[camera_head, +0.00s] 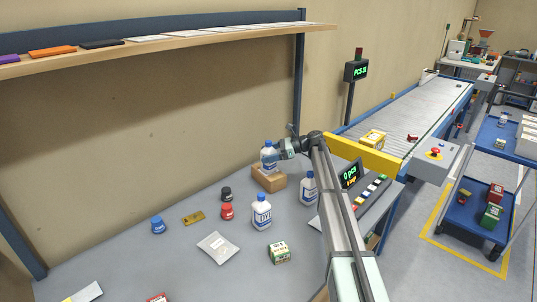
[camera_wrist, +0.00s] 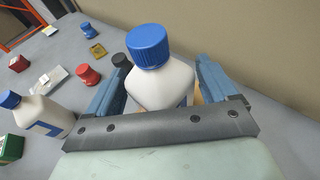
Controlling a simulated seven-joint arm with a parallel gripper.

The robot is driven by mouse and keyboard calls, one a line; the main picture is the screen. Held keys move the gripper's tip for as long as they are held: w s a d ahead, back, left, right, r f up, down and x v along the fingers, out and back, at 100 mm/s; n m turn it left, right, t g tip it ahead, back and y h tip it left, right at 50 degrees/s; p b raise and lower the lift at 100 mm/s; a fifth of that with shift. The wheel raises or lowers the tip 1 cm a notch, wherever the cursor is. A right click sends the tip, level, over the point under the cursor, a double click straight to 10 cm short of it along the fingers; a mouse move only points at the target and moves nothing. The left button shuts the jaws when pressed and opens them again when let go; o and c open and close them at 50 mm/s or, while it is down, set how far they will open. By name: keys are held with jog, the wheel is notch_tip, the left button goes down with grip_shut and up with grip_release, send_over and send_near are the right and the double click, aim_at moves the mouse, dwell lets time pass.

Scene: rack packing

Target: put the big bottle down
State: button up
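A white bottle with a blue cap (camera_head: 268,158) stands upright on a cardboard box (camera_head: 270,181) at the back of the table. My gripper (camera_head: 279,150) reaches in from the right around this bottle. In the wrist view the bottle (camera_wrist: 160,82) is between the two fingers (camera_wrist: 162,80), with narrow gaps and a strip of tan box showing beside it. The gripper looks open around it. The bottle's lower part is hidden by the gripper in the wrist view. Two similar white bottles stand on the table, one in front (camera_head: 262,212) and one to the right (camera_head: 308,188).
Left of the box are a black-capped item (camera_head: 226,194), a red one (camera_head: 227,212), a blue one (camera_head: 158,225) and a brass-coloured piece (camera_head: 193,218). A silver pouch (camera_head: 218,247) and a green-white box (camera_head: 279,252) lie nearer.

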jog(key=shift+o, duration=1)
jog(key=shift+r, duration=0.15)
jog(key=v, duration=1.2)
dwell(5.7)
